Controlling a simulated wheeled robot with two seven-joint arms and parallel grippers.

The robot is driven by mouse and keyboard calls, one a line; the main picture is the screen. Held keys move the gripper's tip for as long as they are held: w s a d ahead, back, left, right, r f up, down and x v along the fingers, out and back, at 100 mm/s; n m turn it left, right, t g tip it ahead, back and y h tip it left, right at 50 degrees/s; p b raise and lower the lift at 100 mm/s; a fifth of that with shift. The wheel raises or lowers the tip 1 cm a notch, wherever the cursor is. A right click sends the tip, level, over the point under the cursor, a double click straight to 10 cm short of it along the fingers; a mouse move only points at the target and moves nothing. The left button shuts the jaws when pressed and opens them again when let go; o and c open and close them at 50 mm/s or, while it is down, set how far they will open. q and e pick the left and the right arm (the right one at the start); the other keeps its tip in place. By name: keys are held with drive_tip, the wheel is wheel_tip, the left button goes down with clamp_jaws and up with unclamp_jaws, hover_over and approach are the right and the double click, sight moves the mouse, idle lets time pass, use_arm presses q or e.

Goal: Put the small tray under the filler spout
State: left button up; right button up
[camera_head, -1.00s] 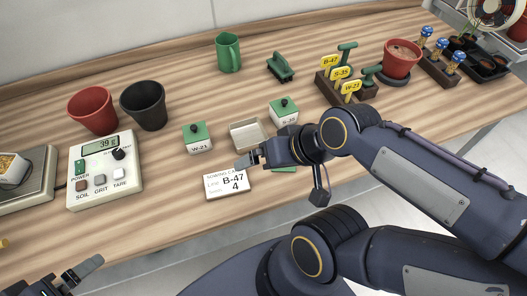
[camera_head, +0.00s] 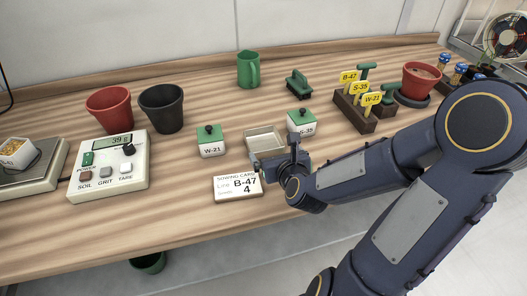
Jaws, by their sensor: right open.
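A small empty beige tray (camera_head: 263,133) sits on the bench between two green-lidded boxes. My right gripper (camera_head: 277,156) is open at the tray's near edge, with nothing seen between its fingers. It overlaps the near edge in the picture, and I cannot tell whether it touches. The control box (camera_head: 108,168) at the left has a display reading about 39 g and SOIL, GRIT and TARE buttons. No filler spout can be made out. My left gripper is out of view.
A sowing card (camera_head: 238,187) lies just left of my right gripper. Boxes W-21 (camera_head: 211,148) and S-35 (camera_head: 301,125) flank the tray. A scale (camera_head: 40,178) holding a small container of grains (camera_head: 17,152) stands far left. Bench front between control box and card is clear.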

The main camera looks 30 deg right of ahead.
drive_tip(key=b, duration=0.1)
approach(259, 135)
drive_tip(key=x, duration=0.4)
drive_tip(key=shift+w+d+f, duration=0.15)
drive_tip(key=shift+w+f, duration=0.1)
drive_tip(key=shift+w, duration=0.05)
drive_tip(key=c, duration=0.7)
